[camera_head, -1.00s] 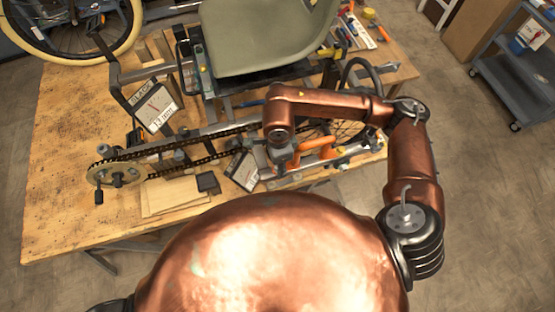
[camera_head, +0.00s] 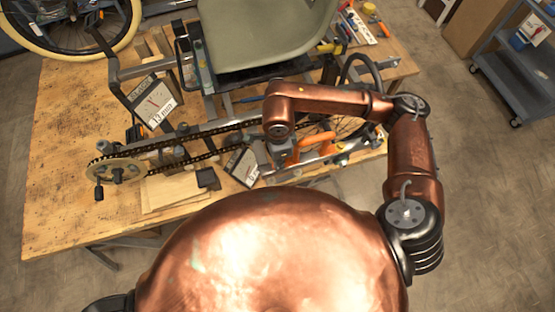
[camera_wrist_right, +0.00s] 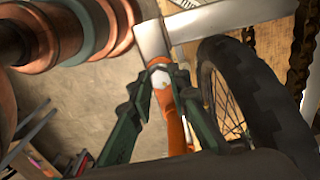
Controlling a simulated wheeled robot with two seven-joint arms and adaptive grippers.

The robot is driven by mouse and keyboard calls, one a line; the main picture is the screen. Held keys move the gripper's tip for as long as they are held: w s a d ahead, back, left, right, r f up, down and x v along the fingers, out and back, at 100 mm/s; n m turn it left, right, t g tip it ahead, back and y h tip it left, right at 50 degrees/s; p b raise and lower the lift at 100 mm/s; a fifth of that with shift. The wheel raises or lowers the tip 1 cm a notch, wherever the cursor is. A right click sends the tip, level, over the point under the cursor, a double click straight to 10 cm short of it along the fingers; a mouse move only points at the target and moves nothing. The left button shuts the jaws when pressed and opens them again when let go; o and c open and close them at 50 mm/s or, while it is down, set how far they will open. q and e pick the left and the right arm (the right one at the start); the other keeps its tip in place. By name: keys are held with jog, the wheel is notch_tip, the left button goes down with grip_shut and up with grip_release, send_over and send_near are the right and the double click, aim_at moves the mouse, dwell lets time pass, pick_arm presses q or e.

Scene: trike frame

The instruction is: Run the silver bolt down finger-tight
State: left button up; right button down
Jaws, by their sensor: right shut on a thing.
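The silver bolt (camera_wrist_right: 160,76) shows its pale hex head in the right wrist view, against the end of a grey metal tube (camera_wrist_right: 153,42). My right gripper (camera_wrist_right: 162,82) has its green fingertips closed on the two sides of the head. The bolt's shank is hidden, so how far it sits in cannot be seen. In the head view my right gripper (camera_head: 284,157) points down at the trike frame (camera_head: 222,137), beside an orange part (camera_head: 314,142); the bolt is hidden there. My left gripper is out of view.
A chainring with chain (camera_head: 118,170) lies left of my right gripper. A black-tyred wheel (camera_wrist_right: 240,95) is close on the right in the wrist view. A green seat (camera_head: 262,38) rises behind. The wooden table's (camera_head: 70,125) left side is mostly clear.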

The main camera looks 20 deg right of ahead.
jog(key=m, duration=0.6)
jog(key=shift+m, duration=0.3)
jog(key=m, duration=0.5)
jog(key=c, duration=2)
grip_release()
jog(key=shift+c, duration=0.2)
jog(key=n, duration=0.5)
jog(key=shift+n, duration=0.3)
jog(key=n, duration=0.6)
